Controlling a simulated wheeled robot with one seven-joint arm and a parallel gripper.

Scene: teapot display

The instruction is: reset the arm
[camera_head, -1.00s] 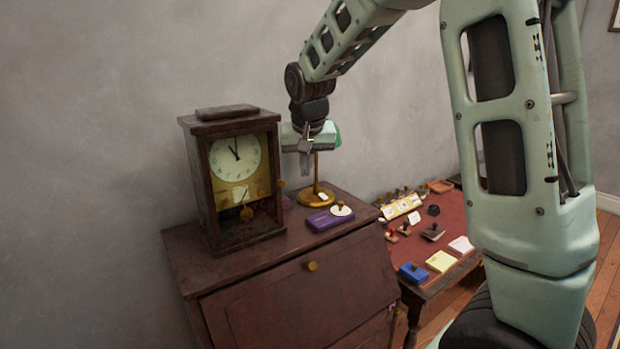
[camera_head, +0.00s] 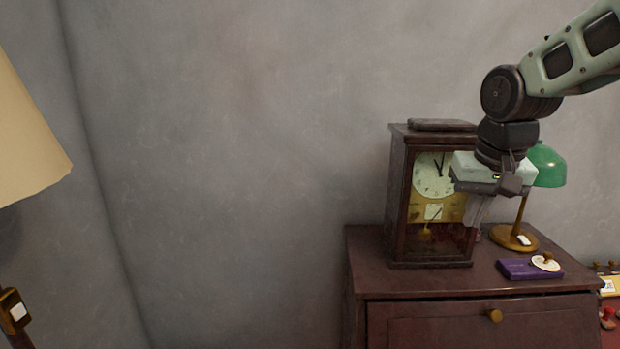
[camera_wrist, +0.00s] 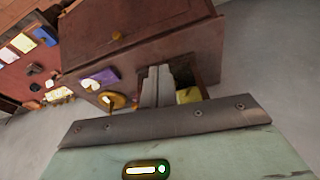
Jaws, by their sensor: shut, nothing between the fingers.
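My gripper (camera_head: 477,212) is in front of the right side of the wooden clock (camera_head: 399,205) in the head view, covering part of its dial and case. The clock stands upright on the brown cabinet (camera_head: 362,262). In the wrist view my gripper (camera_wrist: 157,72) shows its two fingers together with nothing between them. They point toward the cabinet (camera_wrist: 120,30), whose top and front show tilted. My forearm reaches in from the upper right in the head view.
A green-shaded lamp (camera_head: 545,165) stands behind my gripper. A purple box (camera_head: 518,270) and a round white-topped item (camera_head: 545,262) lie on the cabinet. A floor lamp's cream shade (camera_head: 25,140) is at far left. Bare wall (camera_head: 220,170) fills the space between.

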